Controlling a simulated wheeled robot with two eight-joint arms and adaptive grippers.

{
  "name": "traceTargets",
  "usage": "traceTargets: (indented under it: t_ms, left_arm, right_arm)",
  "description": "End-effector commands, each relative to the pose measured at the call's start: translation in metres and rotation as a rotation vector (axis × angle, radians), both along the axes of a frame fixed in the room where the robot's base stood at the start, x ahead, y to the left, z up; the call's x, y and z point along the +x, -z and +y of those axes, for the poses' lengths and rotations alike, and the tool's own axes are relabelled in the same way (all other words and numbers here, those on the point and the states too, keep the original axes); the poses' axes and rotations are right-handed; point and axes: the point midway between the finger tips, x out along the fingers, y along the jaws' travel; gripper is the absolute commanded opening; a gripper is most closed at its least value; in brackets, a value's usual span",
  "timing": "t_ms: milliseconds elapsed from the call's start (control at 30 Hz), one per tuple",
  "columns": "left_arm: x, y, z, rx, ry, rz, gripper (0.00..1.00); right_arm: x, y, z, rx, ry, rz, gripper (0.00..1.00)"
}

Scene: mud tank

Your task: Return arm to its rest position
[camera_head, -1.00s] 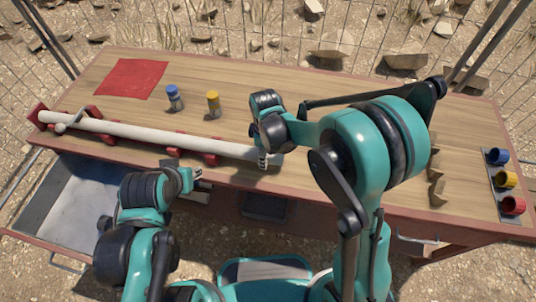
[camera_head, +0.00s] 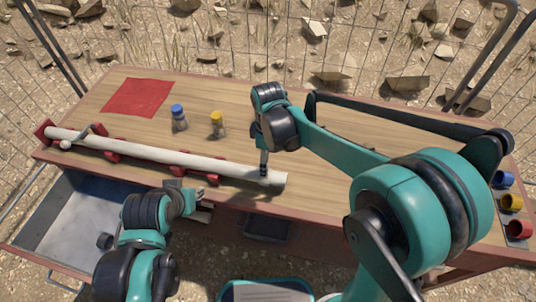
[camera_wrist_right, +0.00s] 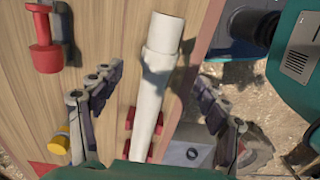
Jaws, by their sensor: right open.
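My right gripper (camera_head: 263,171) points down over the right end of the white pipe (camera_head: 215,166) in the head view. In the right wrist view the fingers of this gripper (camera_wrist_right: 160,103) are spread wide, with the pipe (camera_wrist_right: 148,105) visible between them and no finger closed on it. The pipe lies along the table's front edge in red holders (camera_head: 113,157). My left gripper (camera_head: 200,200) is low at the front edge, below the pipe; its fingers are too small to read. My right arm's elbow fills the right of the head view.
A blue-topped bottle (camera_head: 179,119) and a yellow-topped bottle (camera_head: 217,124) stand on the wooden table (camera_head: 320,120) behind the pipe. A red cloth (camera_head: 138,97) lies at the back left. Blue, yellow and red cups (camera_head: 511,202) are at the right edge, partly hidden by my arm.

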Motion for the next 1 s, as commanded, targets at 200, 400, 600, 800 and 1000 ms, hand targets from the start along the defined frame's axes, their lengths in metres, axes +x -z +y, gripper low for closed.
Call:
traceTargets:
  t_ms: [200, 400, 600, 800, 1000]
  left_arm:
    - [0.0, 0.0, 0.0, 0.0, 0.0, 0.0, 0.31]
    - [0.0, 0.0, 0.0, 0.0, 0.0, 0.0, 0.31]
    - [0.0, 0.0, 0.0, 0.0, 0.0, 0.0, 0.31]
    - [0.0, 0.0, 0.0, 0.0, 0.0, 0.0, 0.31]
    - [0.0, 0.0, 0.0, 0.0, 0.0, 0.0, 0.31]
  right_arm:
    - [0.0, -0.024, 0.0, 0.0, 0.0, 0.0, 0.75]
    - [-0.001, -0.029, -0.002, 0.002, 0.012, -0.006, 0.75]
    - [-0.021, -0.049, -0.033, 0.036, 0.212, -0.095, 0.75]
    - [-0.062, -0.07, -0.083, 0.129, 0.592, -0.259, 0.75]
    - [-0.103, -0.07, -0.123, 0.257, 0.951, -0.412, 0.75]
